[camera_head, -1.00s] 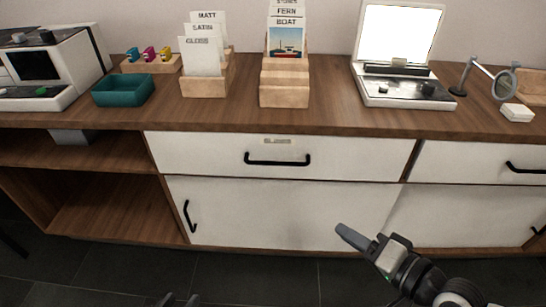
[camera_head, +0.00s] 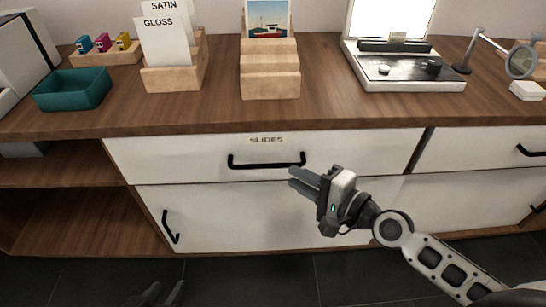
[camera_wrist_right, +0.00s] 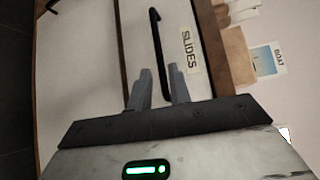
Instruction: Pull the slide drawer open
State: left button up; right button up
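The slide drawer (camera_head: 205,150) is a white front labelled SLIDES (camera_head: 267,140), shut flush in the wooden cabinet. Its black bar handle (camera_head: 266,165) also shows in the right wrist view (camera_wrist_right: 158,45). My right gripper (camera_head: 291,178) is open near the handle's right end, slightly below it in the head view. In the right wrist view, the handle's near end appears between the two parted fingers (camera_wrist_right: 160,70); I cannot tell whether they touch it. My left gripper (camera_head: 160,294) shows only its dark, parted fingertips at the bottom edge, away from the drawer.
The wooden top (camera_head: 215,110) holds a teal tray (camera_head: 72,90), card holders (camera_head: 270,75), a light box (camera_head: 405,75) and a magnifier (camera_head: 521,62). Below the drawer is a white door with a black handle (camera_head: 169,228). The dark floor in front is clear.

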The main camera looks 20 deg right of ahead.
aim_at(276, 167)
jog(key=x, duration=0.7)
jog(key=shift+w+a+f, duration=0.1)
jog(key=shift+w+a, duration=0.05)
jog(key=shift+w, duration=0.2)
grip_shut()
